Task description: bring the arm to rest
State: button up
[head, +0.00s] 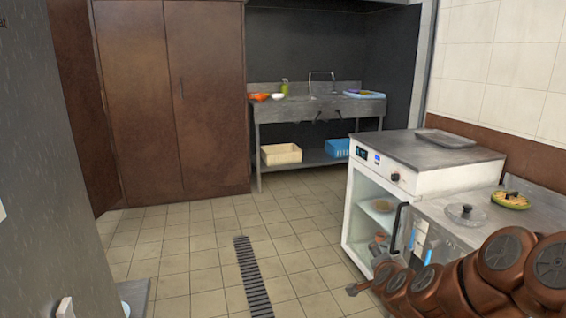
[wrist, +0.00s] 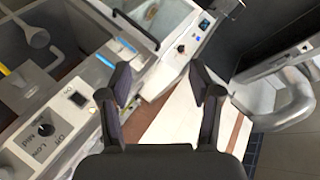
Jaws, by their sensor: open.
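My arm (head: 470,278) shows as copper-brown links at the lower right of the head view, in front of the counter and cabinet. My gripper (wrist: 160,72) is in the wrist view, with its two dark fingers spread wide apart and nothing between them. The wrist view is tilted. The fingers show in front of a pale appliance with a control panel and a glass front. I cannot make out the gripper's fingers clearly in the head view.
A white glass-fronted cabinet (head: 376,190) has a grey tray (head: 445,138) on top. A lid (head: 466,214) and a green-rimmed dish (head: 510,200) lie on the lower counter. A sink table (head: 300,112) and brown wardrobe (head: 170,95) stand behind. The tiled floor (head: 190,255) is mostly clear.

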jog(key=s+a+r+n+g+y+p, duration=0.6)
jog(key=s+a+r+n+p, duration=0.35)
jog(key=s+a, duration=0.45)
jog(key=s+d+r+n+g+h+p, duration=0.1)
jog(key=s+d+r+g+p, duration=0.1)
jog(key=s, duration=0.8)
jog(key=s+d+r+n+g+h+p, duration=0.1)
jog(key=s+r+g+p, duration=0.3)
jog(key=s, duration=0.6)
jog(key=s+d+r+n+g+h+p, duration=0.1)
jog(key=s+d+r+g+p, duration=0.1)
jog(key=s, duration=0.8)
notch_tip(320, 180, up, 3)
jog(key=shift+d+f+n+g+p, duration=0.15)
jog(key=shift+d+n+g+p, duration=0.2)
jog(key=shift+g+p, duration=0.3)
